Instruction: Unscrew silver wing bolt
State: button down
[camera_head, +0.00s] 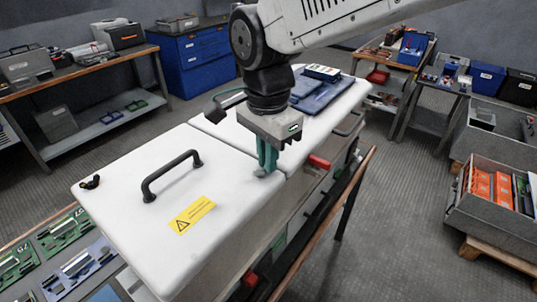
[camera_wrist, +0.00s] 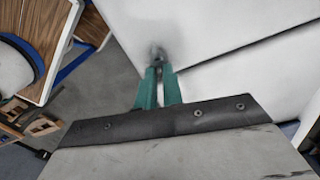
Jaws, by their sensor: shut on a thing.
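My gripper (camera_head: 266,170) points straight down at the right-hand corner of the near white cover (camera_head: 135,215), close to the seam with the far cover. Its green fingers are shut on the silver wing bolt, which is mostly hidden between the tips. In the wrist view the fingertips of my gripper (camera_wrist: 158,68) close on the small grey wing bolt (camera_wrist: 158,52) at the white cover's corner. It is too small to tell whether the bolt is still threaded in. A second, dark wing bolt (camera_head: 90,182) sits at the cover's left corner.
A black handle (camera_head: 172,175) and a yellow warning label (camera_head: 192,214) are on the near cover. Blue folders (camera_head: 325,95) lie on the far cover (camera_head: 350,97). Red handles (camera_head: 319,162) stick out along the side. Workbenches stand behind, and a grey bin (camera_head: 485,215) stands at right.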

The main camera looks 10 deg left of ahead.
jog(key=shift+a+n, duration=0.15)
jog(key=shift+n, duration=0.65)
jog(key=c, duration=1.5)
grip_release()
jog(key=shift+s+a, duration=0.1)
jog(key=shift+c, duration=0.2)
jog(key=shift+r, duration=0.1)
jog(key=shift+r, duration=0.3)
notch_tip(320, 180, up, 7)
jog(key=shift+r, duration=0.1)
